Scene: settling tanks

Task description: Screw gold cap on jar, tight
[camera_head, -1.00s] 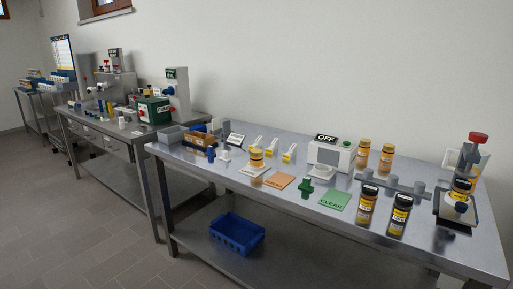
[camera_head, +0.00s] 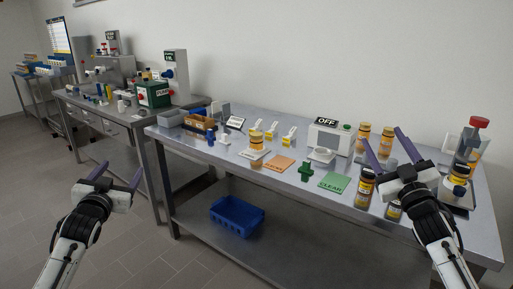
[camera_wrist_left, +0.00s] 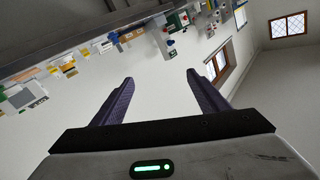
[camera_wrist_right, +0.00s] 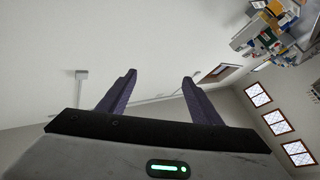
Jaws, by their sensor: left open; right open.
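A small jar (camera_head: 257,142) with a yellow band stands on a pale card on the near bench. Amber jars (camera_head: 362,135) stand at the back. Dark-capped jars (camera_head: 364,188) with yellow labels stand at the front edge, one partly hidden by my right gripper. Another jar (camera_head: 458,178) sits in the red-topped stand at right. I cannot tell for sure which cap is the gold one. My left gripper (camera_head: 118,174) is open and empty, in front of the bench's left end. My right gripper (camera_head: 385,138) is open and empty, appearing over the right part of the bench.
The steel bench (camera_head: 225,168) carries an orange card (camera_head: 278,163), a green card (camera_head: 334,181), a green cross-shaped piece (camera_head: 305,171) and a box with an OFF sign (camera_head: 328,137). A blue crate (camera_head: 237,216) is on the lower shelf. The red-topped stand (camera_head: 474,141) is at right.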

